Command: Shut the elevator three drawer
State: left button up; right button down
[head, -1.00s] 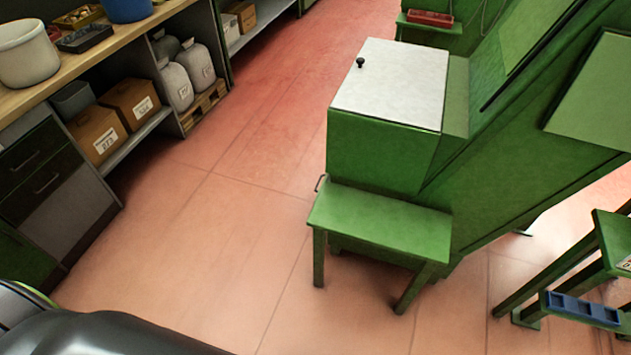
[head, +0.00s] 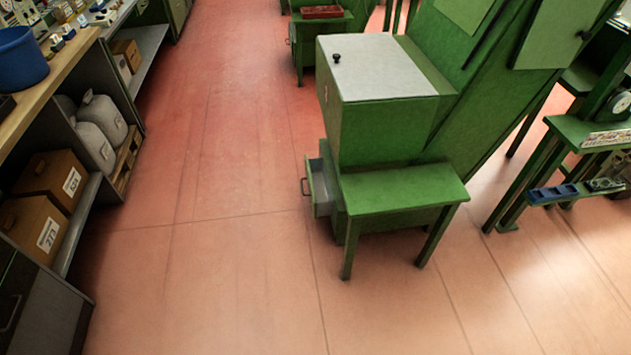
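A green machine (head: 375,135) with a pale grey lid and a black knob stands right of the middle in the head view. A drawer (head: 321,188) with a green front and grey sides sticks out of its left side, low down, so it is open. A small dark handle (head: 305,187) is on the drawer's front. I cannot read a number that names this machine. Neither of my grippers is in view.
A green bench (head: 402,188) stands against the machine's near side, close to the drawer. A workbench with shelves and boxes (head: 52,178) runs along the left. The reddish floor (head: 215,245) between is clear. Another green stand (head: 575,150) is at the right.

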aim_at(321, 205)
jog(key=i+j+z, duration=0.1)
jog(key=j, duration=0.2)
jog(key=i+j+z, duration=0.1)
jog(key=j, duration=0.2)
jog(key=i+j, duration=0.15)
jog(key=j, duration=0.15)
jog(key=i+j+z, duration=0.15)
jog(key=j, duration=0.15)
jog(key=i+j+z, duration=0.3)
jog(key=i+j, duration=0.6)
jog(key=i+j+z, duration=0.25)
jog(key=j, duration=0.15)
jog(key=j+z, duration=0.45)
jog(key=j, duration=0.35)
jog(key=i, duration=0.05)
